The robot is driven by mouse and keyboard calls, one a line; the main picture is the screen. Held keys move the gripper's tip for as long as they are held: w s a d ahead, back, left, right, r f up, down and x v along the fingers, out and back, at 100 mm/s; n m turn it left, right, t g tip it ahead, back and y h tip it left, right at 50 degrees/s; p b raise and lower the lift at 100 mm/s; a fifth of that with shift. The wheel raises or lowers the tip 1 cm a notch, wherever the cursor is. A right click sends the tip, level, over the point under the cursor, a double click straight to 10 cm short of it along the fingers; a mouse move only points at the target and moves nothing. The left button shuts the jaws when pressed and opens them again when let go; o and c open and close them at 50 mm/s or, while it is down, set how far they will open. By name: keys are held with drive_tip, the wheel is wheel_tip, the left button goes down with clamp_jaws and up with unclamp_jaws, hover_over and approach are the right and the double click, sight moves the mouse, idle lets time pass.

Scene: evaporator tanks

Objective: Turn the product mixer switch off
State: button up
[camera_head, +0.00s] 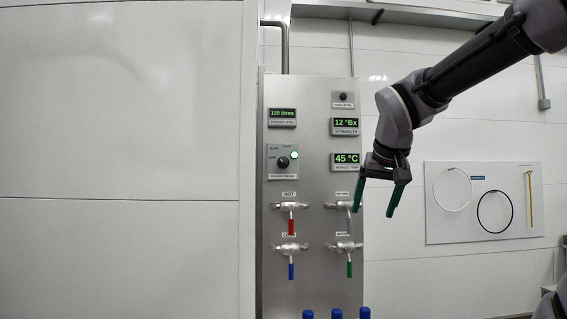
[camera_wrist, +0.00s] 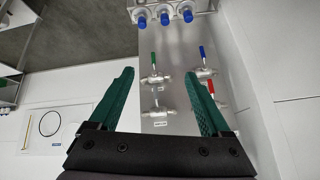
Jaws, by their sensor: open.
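The product mixer switch (camera_head: 283,162) is a dark round knob on a small grey plate, on the left side of the steel panel (camera_head: 312,262). A lit green lamp (camera_head: 294,155) sits at its upper right. The knob's exact pointing direction is too small to tell. My gripper (camera_head: 373,213) is open and empty, with green fingers pointing down, to the right of the switch and in front of the panel's right edge. In the wrist view its fingers (camera_wrist: 160,76) are spread apart with nothing between them. The switch is not visible in the wrist view.
Below the switch are valves with red (camera_head: 291,227), blue (camera_head: 291,271) and green (camera_head: 349,269) handles. Several blue caps (camera_head: 336,313) stand at the bottom. Displays (camera_head: 346,160) are at the right. A board with hoses (camera_head: 470,205) hangs on the right wall. The left wall is bare.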

drive_tip(key=w+a+r+n+t+h, duration=0.1)
drive_tip(key=w+a+r, duration=0.2)
drive_tip(key=w, duration=0.2)
drive_tip(key=w+a+r+n+t, duration=0.1)
drive_tip(key=w+a+r, duration=0.2)
drive_tip(key=w+r, duration=0.15)
drive_tip(key=n+t, duration=0.2)
drive_tip(key=t, duration=0.2)
approach(283, 162)
drive_tip(key=x, duration=0.9)
drive_tip(key=shift+w, duration=0.1)
clamp_jaws()
